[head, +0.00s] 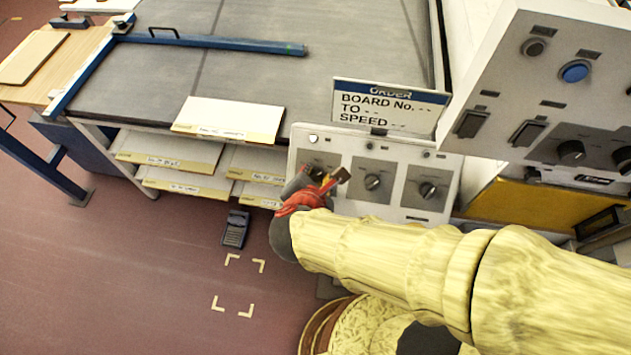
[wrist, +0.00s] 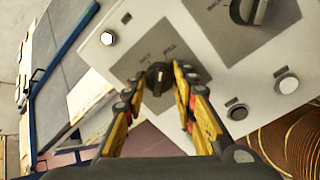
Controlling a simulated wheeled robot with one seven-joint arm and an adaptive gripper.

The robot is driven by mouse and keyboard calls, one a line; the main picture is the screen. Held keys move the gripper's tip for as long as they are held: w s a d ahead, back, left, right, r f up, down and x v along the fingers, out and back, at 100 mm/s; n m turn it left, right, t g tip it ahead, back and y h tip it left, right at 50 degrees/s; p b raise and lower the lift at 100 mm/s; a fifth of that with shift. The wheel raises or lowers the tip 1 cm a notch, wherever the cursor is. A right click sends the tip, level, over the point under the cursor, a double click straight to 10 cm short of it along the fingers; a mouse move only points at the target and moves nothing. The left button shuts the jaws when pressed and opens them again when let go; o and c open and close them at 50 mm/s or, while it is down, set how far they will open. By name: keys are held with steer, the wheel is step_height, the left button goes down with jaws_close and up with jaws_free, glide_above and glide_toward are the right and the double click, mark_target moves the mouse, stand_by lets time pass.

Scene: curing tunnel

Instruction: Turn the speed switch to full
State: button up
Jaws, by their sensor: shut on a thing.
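The white control panel (head: 400,206) carries three black rotary switches on grey plates. My gripper (head: 338,182) is at the leftmost switch, which it mostly hides in the head view. In the wrist view my gripper (wrist: 158,80) has its yellow-and-black fingers on both sides of this black switch (wrist: 158,76), shut on it. The switch has a pale pointer line. Small lettering stands above it on the plate, too blurred to read surely, so I cannot tell its setting. An order card (head: 390,106) above the panel reads "BOARD No. - - TO SPEED - -".
The middle switch (head: 372,182) and right switch (head: 428,190) are close beside my gripper. A second control box (head: 560,90) with a blue button stands at the upper right. A grey conveyor bed (head: 260,75) lies behind. Floor at the lower left is clear around a foot pedal (head: 235,229).

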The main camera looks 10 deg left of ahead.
steer(key=shift+f+m+b, duration=0.1)
steer(key=shift+m+b, duration=0.9)
steer(key=o, duration=1.2)
steer(key=shift+c, duration=0.2)
steer(key=v, duration=1.2)
